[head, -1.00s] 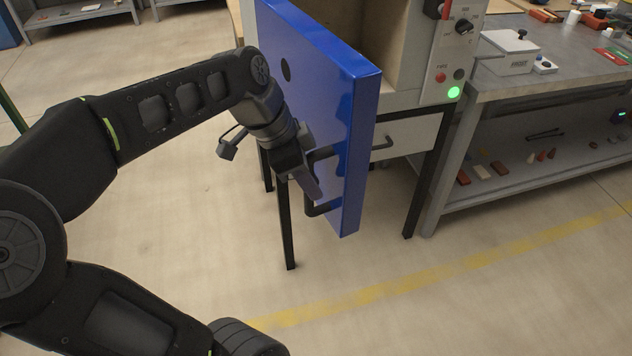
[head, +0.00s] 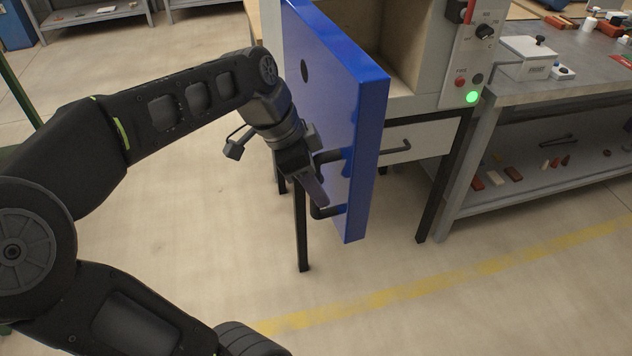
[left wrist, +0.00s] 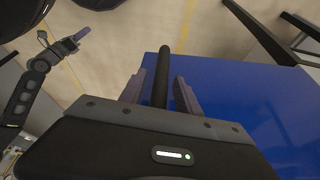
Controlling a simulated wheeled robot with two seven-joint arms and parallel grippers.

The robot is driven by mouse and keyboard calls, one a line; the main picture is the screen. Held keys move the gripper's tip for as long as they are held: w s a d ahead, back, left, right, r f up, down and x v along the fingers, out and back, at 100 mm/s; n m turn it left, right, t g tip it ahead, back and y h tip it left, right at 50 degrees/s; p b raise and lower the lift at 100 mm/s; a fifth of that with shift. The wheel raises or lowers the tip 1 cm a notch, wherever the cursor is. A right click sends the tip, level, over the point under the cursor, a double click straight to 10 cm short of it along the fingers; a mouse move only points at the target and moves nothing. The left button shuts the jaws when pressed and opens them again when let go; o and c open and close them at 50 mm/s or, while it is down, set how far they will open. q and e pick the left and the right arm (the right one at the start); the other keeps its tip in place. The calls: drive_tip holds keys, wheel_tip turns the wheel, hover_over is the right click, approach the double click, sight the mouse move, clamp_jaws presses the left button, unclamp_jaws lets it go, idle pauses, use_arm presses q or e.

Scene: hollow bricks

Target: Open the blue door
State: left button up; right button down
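The blue door (head: 367,150) stands wide open, swung out from the box furnace toward me. In the left wrist view its blue face (left wrist: 240,100) fills the lower right. A black bar handle (head: 328,212) sits on the door's outer face. My left gripper (head: 318,195) is at this handle. In the left wrist view the handle bar (left wrist: 161,75) runs between the two fingers of my left gripper (left wrist: 160,90), which stand apart with small gaps beside the bar. My right gripper (left wrist: 80,38) shows small in the left wrist view; its finger gap is unclear.
The furnace's pale chamber (head: 408,45) is exposed behind the door, with a control panel (head: 475,55) beside it. A drawer (head: 425,140) lies below. A grey workbench (head: 550,85) with several items stands at the right. The floor (head: 220,250) before the door is clear.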

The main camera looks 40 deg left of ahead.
use_arm(q)
drive_tip(key=v, duration=0.7)
drive_tip(key=shift+a+r, duration=0.15)
drive_tip(key=shift+r, duration=0.2)
drive_tip(key=shift+s, duration=0.1)
idle(0.4)
